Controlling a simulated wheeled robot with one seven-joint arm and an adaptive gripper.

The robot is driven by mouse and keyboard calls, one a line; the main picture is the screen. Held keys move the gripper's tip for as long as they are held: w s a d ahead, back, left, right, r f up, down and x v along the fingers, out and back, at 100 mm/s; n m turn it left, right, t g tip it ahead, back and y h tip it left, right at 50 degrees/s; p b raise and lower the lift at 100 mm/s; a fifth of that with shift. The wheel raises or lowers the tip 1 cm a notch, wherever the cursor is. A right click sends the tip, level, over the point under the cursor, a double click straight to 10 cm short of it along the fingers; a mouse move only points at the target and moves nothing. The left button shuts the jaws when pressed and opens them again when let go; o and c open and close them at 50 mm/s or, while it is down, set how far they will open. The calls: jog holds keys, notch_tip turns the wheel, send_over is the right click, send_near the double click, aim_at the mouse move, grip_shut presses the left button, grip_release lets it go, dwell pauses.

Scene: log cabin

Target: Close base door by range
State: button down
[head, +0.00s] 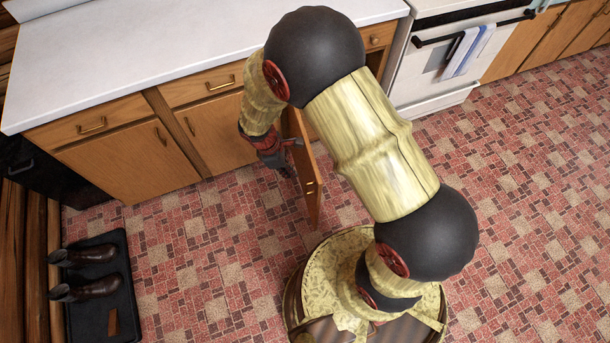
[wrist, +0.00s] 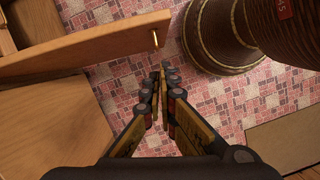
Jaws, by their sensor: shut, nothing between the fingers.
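The wooden base door (head: 311,180) beside the white range (head: 437,68) stands open, sticking out from the cabinet over the tiled floor. My arm hides its hinge side and much of the cabinet opening. In the wrist view the door (wrist: 85,48) runs across the upper left, with a small brass handle (wrist: 155,39) near its free end. My gripper (head: 285,170) is low, just left of the door in the head view. In the wrist view my gripper (wrist: 162,76) is shut and empty, over the floor near the door's free end. I cannot tell whether it touches the door.
A white countertop (head: 150,45) runs above several closed cabinet doors and drawers. A towel (head: 468,50) hangs on the range handle. Boots (head: 85,289) stand on a black tray (head: 92,318) at lower left. The tiled floor between tray and door is clear.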

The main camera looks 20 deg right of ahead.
jog(key=w+d+f+n+b, duration=0.1)
jog(key=d+f+n+b, duration=0.1)
jog(key=d+f+b, duration=0.3)
jog(key=shift+d+f+t, duration=0.3)
jog(key=shift+d+f, duration=0.1)
jog(key=shift+f, duration=1.7)
